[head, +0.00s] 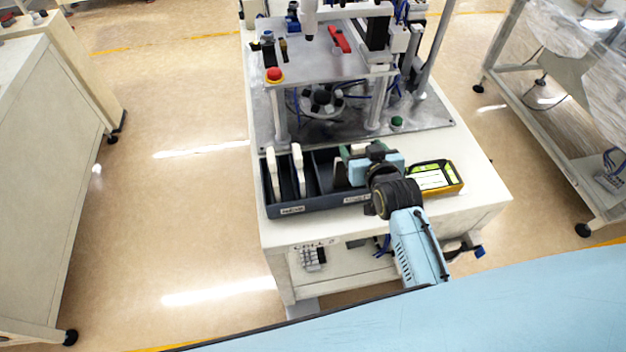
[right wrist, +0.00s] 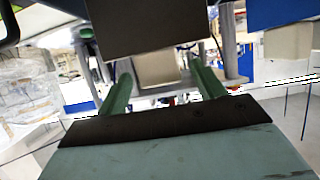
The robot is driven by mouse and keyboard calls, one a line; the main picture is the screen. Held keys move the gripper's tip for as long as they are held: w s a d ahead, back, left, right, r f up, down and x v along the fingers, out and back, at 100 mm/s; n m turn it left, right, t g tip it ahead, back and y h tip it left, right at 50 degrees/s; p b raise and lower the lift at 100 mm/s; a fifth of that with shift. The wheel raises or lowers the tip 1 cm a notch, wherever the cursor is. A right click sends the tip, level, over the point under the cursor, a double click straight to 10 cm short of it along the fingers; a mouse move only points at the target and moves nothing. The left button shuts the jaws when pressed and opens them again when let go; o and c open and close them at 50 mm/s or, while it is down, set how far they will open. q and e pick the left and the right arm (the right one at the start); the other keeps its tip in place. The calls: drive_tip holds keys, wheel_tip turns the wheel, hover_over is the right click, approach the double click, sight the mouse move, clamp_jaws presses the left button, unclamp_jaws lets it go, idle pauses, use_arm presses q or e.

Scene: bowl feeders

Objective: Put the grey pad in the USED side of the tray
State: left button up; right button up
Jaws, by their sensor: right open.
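A dark tray (head: 325,204) with upright dividers sits on the front of the white bench. Two pale pads (head: 298,170) stand on edge in its left part. A small grey piece (head: 341,174) shows in the right part, partly covered by my right gripper; I cannot tell for sure that it is the grey pad. The tray's two front labels are too small to read. My right gripper (head: 347,153) is over the tray's right part. In the right wrist view its green fingers (right wrist: 160,80) are apart, with no clear contact on anything. My left gripper is out of view.
Behind the tray stands a metal machine with a red button (head: 274,74) and a green button (head: 397,122). The bench's front right corner is clear.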

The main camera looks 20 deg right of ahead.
drive_tip(key=v, duration=1.2)
drive_tip(key=shift+s+p, duration=0.3)
drive_tip(key=shift+p, duration=0.1)
